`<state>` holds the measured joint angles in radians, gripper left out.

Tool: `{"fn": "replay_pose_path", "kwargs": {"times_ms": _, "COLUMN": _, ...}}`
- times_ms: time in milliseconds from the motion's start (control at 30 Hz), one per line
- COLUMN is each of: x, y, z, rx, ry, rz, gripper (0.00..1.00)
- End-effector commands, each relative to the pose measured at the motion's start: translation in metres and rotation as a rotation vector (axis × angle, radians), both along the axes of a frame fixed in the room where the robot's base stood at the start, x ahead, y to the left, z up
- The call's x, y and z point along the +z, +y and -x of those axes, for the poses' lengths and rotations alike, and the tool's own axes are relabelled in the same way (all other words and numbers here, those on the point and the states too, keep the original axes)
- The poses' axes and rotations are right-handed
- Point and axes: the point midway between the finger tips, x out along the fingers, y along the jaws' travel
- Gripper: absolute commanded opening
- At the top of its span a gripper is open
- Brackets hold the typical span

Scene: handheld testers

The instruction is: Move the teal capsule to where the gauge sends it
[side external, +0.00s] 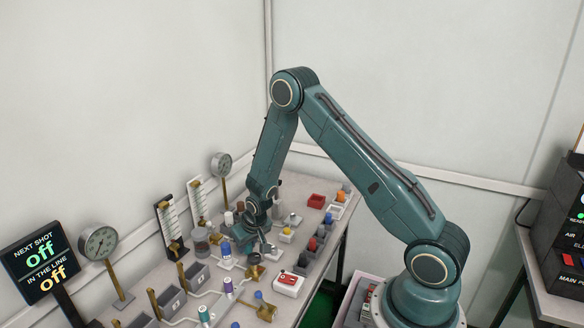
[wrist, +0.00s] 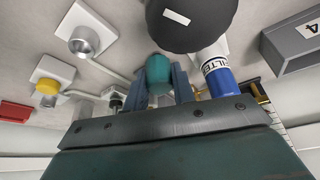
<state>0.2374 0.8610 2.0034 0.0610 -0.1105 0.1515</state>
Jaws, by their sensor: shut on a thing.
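The teal capsule (wrist: 158,74) sits between the fingers of my gripper (wrist: 160,88) in the wrist view, and the gripper is shut on it. In the side view my gripper (side external: 265,243) is low over the bench, near a blue-and-white filter cylinder (side external: 226,250); the capsule cannot be made out there. A round dial gauge (side external: 100,243) stands on a brass post at the left; its needle is too small to read. A second gauge (side external: 221,165) stands at the back. Grey bins (side external: 197,273) line the bench, and one marked 4 (wrist: 300,38) shows in the wrist view.
A dark round object (wrist: 192,20) and the filter cylinder (wrist: 218,76) are close to the capsule. A sign (side external: 42,262) reads "NEXT SHOT off, IN THE LINE off". A white box with a red top (side external: 288,284) is at the bench's front; small blocks and fittings crowd the rest.

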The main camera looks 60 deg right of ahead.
Motion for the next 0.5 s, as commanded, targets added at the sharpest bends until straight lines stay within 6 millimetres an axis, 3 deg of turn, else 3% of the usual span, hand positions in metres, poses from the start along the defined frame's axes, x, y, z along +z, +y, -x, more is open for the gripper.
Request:
{"fn": "replay_pose_path", "kwargs": {"times_ms": 100, "x": -0.0029, "y": 0.0000, "z": 0.0001, "rx": 0.000, "ry": 0.001, "rz": 0.000, "gripper": 0.00}}
{"fn": "replay_pose_path", "kwargs": {"times_ms": 133, "x": -0.0032, "y": 0.0000, "z": 0.0001, "rx": 0.000, "ry": 0.001, "rz": 0.000, "gripper": 0.27}}
{"fn": "replay_pose_path", "kwargs": {"times_ms": 233, "x": -0.0028, "y": 0.0000, "z": 0.0000, "rx": 0.000, "ry": 0.000, "rz": 0.000, "gripper": 0.47}}
{"fn": "replay_pose_path", "kwargs": {"times_ms": 500, "x": -0.0026, "y": 0.0000, "z": -0.0001, "rx": 0.000, "ry": 0.000, "rz": 0.000, "gripper": 0.47}}
